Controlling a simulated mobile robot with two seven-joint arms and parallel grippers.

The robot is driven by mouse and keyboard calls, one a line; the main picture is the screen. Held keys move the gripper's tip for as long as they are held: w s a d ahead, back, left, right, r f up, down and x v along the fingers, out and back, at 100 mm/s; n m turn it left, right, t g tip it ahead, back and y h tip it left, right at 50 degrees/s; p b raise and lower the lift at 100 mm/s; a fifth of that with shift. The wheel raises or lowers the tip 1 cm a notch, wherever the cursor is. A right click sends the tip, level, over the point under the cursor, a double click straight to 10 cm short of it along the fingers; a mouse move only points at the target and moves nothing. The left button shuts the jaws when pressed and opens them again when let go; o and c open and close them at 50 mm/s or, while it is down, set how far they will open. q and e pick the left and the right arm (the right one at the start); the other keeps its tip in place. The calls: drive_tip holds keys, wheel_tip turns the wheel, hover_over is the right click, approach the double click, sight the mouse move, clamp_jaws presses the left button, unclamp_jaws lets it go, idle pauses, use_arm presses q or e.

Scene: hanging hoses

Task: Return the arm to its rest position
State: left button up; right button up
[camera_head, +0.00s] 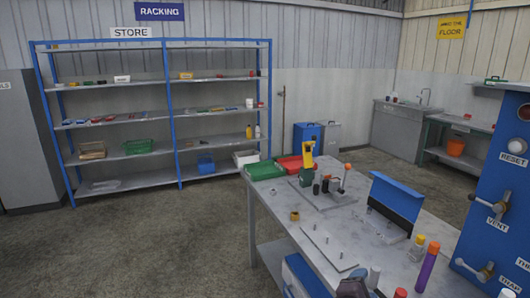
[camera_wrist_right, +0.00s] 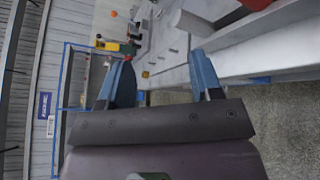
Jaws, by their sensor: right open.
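My right gripper (camera_wrist_right: 163,78) shows in the right wrist view, with its two blue fingers wide apart and nothing between them. Beyond the fingers are floor, the table's side and, further off, the shelving. In the head view only a small dark part, which looks like my right gripper (camera_head: 353,287), shows at the bottom edge by the near end of the table. Most of the right arm is out of view. My left gripper is not in view.
The grey worktable (camera_head: 268,218) carries a blue open box (camera_head: 398,197), a yellow-green tool (camera_head: 307,163) and a purple tube (camera_head: 427,267). A blue valve panel (camera_head: 490,185) stands at right. Blue shelving (camera_head: 170,130) is at the back. Floor (camera_head: 150,245) at left is clear.

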drive_tip(key=s+d+f+m+y, duration=0.1)
drive_tip(key=s+f+m+y, duration=0.3)
drive_tip(key=s+f+m, duration=0.3)
drive_tip(key=s+d+f+m+g+y, duration=0.1)
drive_tip(key=s+f+m+y, duration=0.4)
drive_tip(key=s, duration=1.3)
wheel_tip(320, 180, down, 3)
drive_tip(key=d+m, duration=0.1)
drive_tip(key=m, duration=0.3)
drive_tip(key=shift+s+d+m, duration=0.2)
drive_tip(key=shift+s+m, duration=0.1)
drive_tip(key=shift+f, duration=0.1)
